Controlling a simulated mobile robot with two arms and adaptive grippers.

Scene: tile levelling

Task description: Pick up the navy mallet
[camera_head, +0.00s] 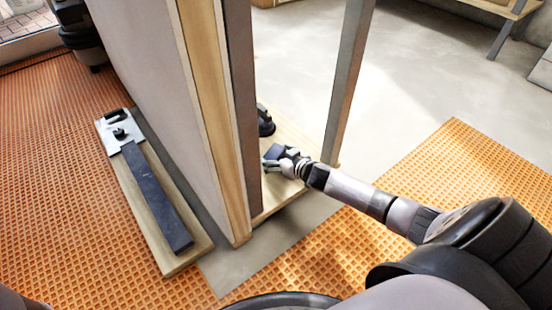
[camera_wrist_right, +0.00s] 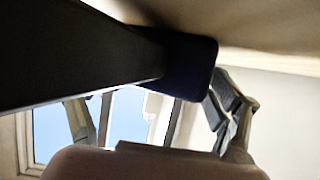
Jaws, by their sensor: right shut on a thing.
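My right gripper (camera_head: 272,162) is at the wooden board behind the partition's end, shut on the navy mallet (camera_head: 274,151). Only a small navy part of the mallet shows in the head view, at the fingertips. In the right wrist view a dark navy block (camera_wrist_right: 192,66) is close in front of the camera, and a gripper finger (camera_wrist_right: 236,115) shows beside it. The mallet's handle cannot be told clearly, and I cannot tell whether the mallet touches the board. My left gripper is not in view.
A tall partition (camera_head: 160,100) stands left of the gripper, and a grey post (camera_head: 346,85) behind it. A black tool (camera_head: 265,121) sits on the wooden board (camera_head: 284,193).

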